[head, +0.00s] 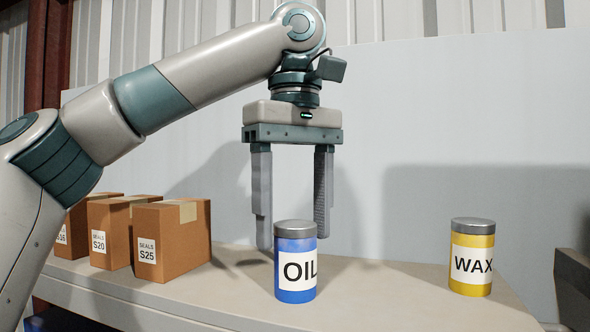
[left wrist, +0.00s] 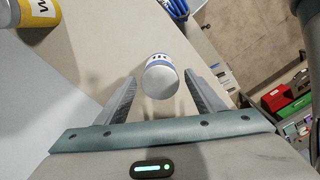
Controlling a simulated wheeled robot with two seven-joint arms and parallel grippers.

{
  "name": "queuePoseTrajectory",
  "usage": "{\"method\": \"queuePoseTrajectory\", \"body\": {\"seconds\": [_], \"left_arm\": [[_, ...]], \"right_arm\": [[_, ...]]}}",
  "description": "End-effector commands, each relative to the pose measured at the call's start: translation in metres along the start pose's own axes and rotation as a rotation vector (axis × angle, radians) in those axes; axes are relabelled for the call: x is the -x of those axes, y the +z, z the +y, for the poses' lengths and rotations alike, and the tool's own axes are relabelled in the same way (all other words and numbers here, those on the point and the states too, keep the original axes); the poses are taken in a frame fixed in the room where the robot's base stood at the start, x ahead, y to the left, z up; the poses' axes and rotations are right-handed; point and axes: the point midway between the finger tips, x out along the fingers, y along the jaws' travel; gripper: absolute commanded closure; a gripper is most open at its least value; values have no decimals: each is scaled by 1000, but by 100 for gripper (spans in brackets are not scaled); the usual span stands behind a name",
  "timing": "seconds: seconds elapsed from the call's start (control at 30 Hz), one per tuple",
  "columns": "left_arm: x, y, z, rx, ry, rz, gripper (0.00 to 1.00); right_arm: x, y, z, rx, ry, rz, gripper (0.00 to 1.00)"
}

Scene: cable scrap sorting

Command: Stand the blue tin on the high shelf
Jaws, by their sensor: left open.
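The blue tin (head: 296,285), with a grey lid and a white OIL label, stands upright on a pale shelf board (head: 400,305). My left gripper (head: 295,243) points straight down over it, with its fingers open. In the head view its fingertips show to either side of the tin's upper part, and the tin is not gripped. In the left wrist view the tin (left wrist: 160,78) shows lid-on between and just beyond the fingertips (left wrist: 165,85). Whether a finger touches it I cannot tell. My right gripper is not in view.
A yellow WAX tin (head: 471,258) stands to the right, with clear board between. Three brown cartons (head: 172,240) stand in a row at the left, under my left arm. A pale wall panel (head: 440,130) rises behind. Red and green boxes (left wrist: 280,100) lie lower down.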

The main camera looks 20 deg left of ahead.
Motion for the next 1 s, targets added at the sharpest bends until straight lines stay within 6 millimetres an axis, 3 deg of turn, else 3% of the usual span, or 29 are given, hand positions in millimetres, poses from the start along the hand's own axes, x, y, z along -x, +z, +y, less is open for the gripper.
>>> {"method": "queuePoseTrajectory", "body": {"seconds": [0.23, 0.43, 1.0], "left_arm": [[40, 1, 0, 5, 5, 4, 38], [56, 1, 0, 1, -2, 2, 38], [65, 0, 0, 0, 0, 1, 38]], "right_arm": [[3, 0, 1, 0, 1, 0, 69], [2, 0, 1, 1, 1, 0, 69], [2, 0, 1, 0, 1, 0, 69]]}}
